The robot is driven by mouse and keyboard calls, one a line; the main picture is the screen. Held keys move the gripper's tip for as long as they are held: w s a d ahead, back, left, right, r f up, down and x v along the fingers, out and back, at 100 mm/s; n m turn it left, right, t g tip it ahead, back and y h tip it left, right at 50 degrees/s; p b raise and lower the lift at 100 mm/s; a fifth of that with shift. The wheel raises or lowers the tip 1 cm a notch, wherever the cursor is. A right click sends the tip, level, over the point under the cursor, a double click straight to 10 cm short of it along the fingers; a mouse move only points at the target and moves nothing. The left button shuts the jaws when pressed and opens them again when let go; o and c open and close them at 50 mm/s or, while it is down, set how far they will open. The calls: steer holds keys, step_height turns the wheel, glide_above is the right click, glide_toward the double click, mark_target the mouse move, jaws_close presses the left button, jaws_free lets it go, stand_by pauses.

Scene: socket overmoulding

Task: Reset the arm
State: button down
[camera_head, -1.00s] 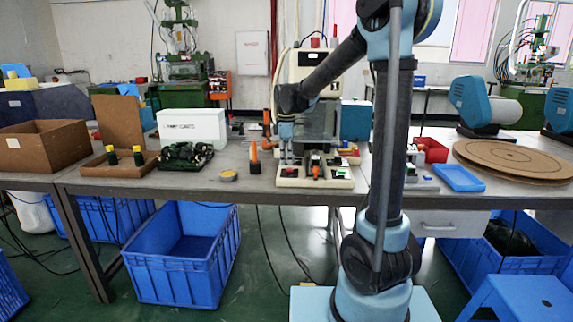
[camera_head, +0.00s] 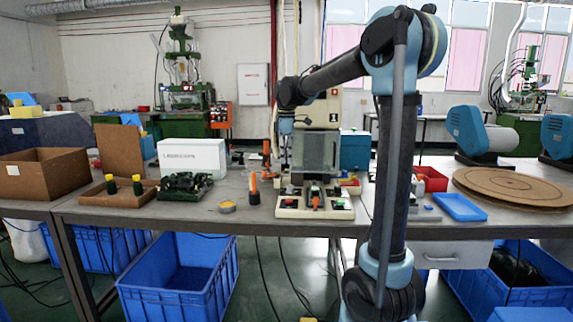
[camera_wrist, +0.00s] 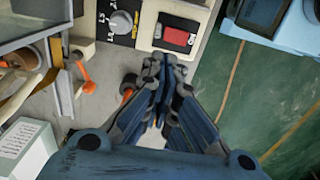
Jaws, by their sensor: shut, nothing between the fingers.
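My arm reaches from the right side of the head view, bent at the elbow, with its wrist over the moulding machine. My gripper (camera_head: 286,147) points down in front of the beige machine (camera_head: 328,110), above its base (camera_head: 343,212). In the wrist view the fingers of my gripper (camera_wrist: 163,62) are together, with nothing between them. Beyond the fingertips there, the machine's panel shows a dial (camera_wrist: 121,23) and a red switch (camera_wrist: 178,37). The gripper looks clear of these.
Further left are a white box (camera_head: 192,157), dark parts (camera_head: 184,186) and a cardboard box (camera_head: 44,173). Right are a blue tray (camera_head: 460,207) and round brown boards (camera_head: 513,187).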

steer(key=s+d+f+m+t, duration=0.1)
steer(key=s+d+f+m, duration=0.3)
steer(key=s+d, duration=0.45)
steer(key=s+d+f+m, duration=0.2)
steer(key=s+d+m, duration=0.4)
steer(key=s, duration=0.4)
steer(key=s+d+f+m+t, duration=0.1)
steer(key=s+d+f+m, duration=0.3)
steer(key=s+f, duration=0.4)
steer(key=s+d+f+m, duration=0.3)
steer(key=s+d+f, duration=0.1)
steer(key=s+f, duration=0.35)
steer(key=w+a+r+n+g, duration=0.2)
steer(key=w+a+r+n, duration=0.45)
steer(key=w+r, duration=0.45)
steer(key=w+a+r+n+g, duration=0.1)
steer(key=w+a+r+n, duration=0.7)
steer(key=w, duration=0.6)
steer(key=w+a+r+n+g, duration=0.1)
steer(key=w+a+r+n, duration=0.15)
steer(key=w+a, duration=0.6)
steer(key=s+f, duration=0.1)
steer(key=f, duration=0.8)
steer(key=s+f, duration=0.1)
steer(key=f, duration=0.3)
steer(key=shift+s+d+f, duration=0.1)
steer(key=shift+s+f, duration=0.1)
steer(key=shift+s, duration=0.15)
